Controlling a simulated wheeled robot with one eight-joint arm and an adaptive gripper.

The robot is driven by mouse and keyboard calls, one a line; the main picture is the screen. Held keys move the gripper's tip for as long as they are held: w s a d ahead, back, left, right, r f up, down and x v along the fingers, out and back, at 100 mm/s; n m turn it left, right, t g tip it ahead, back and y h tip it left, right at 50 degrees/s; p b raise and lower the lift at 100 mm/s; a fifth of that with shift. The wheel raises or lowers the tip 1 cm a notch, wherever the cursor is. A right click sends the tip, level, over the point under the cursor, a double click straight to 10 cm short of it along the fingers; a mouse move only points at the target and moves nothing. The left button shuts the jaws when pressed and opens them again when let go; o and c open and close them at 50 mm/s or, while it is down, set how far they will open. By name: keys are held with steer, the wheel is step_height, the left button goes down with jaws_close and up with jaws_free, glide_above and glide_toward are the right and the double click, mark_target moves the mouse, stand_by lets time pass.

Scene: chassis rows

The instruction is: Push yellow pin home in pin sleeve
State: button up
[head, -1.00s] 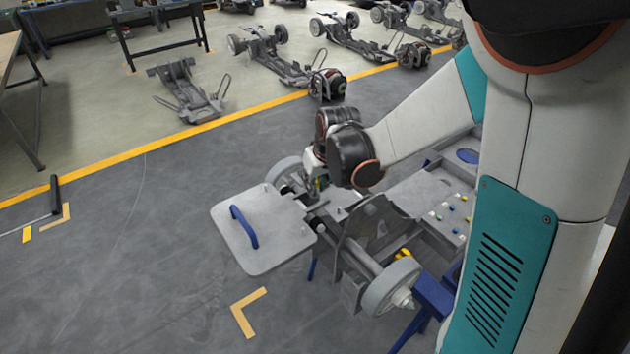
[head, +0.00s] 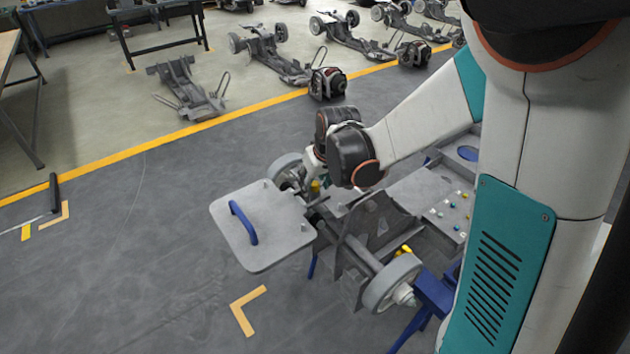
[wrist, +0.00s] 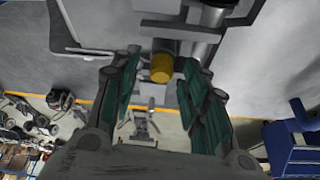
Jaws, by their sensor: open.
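The yellow pin (wrist: 162,68) shows its rounded yellow end in the wrist view, between the fingertips of my gripper (wrist: 160,75). The green-padded fingers stand apart on both sides of the pin, with a visible gap, and hold nothing. The far end of the pin meets grey metal at the pin sleeve (wrist: 166,46); how deep it sits is hard to tell. In the head view a small yellow spot, the pin (head: 315,186), shows beside my gripper (head: 322,190), next to the chassis wheel. My wrist hides much of that area.
A grey plate with a blue handle (head: 285,225) lies left of the chassis. A front wheel (head: 391,284) and blue stand (head: 437,296) are nearer. A tray of small coloured pins (head: 435,222) is at right. Open floor lies to the left.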

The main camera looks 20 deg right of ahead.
steer(key=v, duration=1.2)
steer(key=shift+s, duration=0.15)
steer(key=s+f+m+t+b, duration=0.1)
steer(key=s+f+b, duration=0.2)
steer(key=s, duration=0.6)
steer(key=s+f+t+b, duration=0.1)
steer(key=s+f+b, duration=0.3)
steer(key=s+b, duration=0.3)
steer(key=shift+s+a+f+m+t+h, duration=0.3)
steer(key=shift+s+a+m+h, duration=0.1)
steer(key=shift+s, duration=0.6)
